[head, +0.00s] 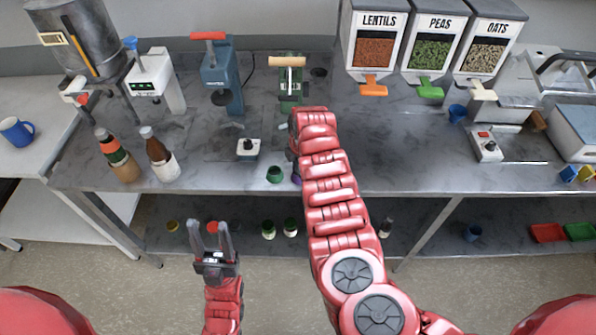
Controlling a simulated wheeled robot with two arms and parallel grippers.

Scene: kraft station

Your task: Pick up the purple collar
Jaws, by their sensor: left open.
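A small purple piece, likely the purple collar (296,180), shows on the table near its front edge, mostly hidden behind my right arm. A green collar-like ring (274,174) stands just left of it. My right arm reaches forward over the table beside the purple piece.
Two bottles (117,158) stand at the table's left. A blue press (222,80) and a green press (290,82) stand at the back. Dispensers (375,50) stand at the back right. A lower shelf (340,228) holds small items. The table right of my right arm is mostly clear.

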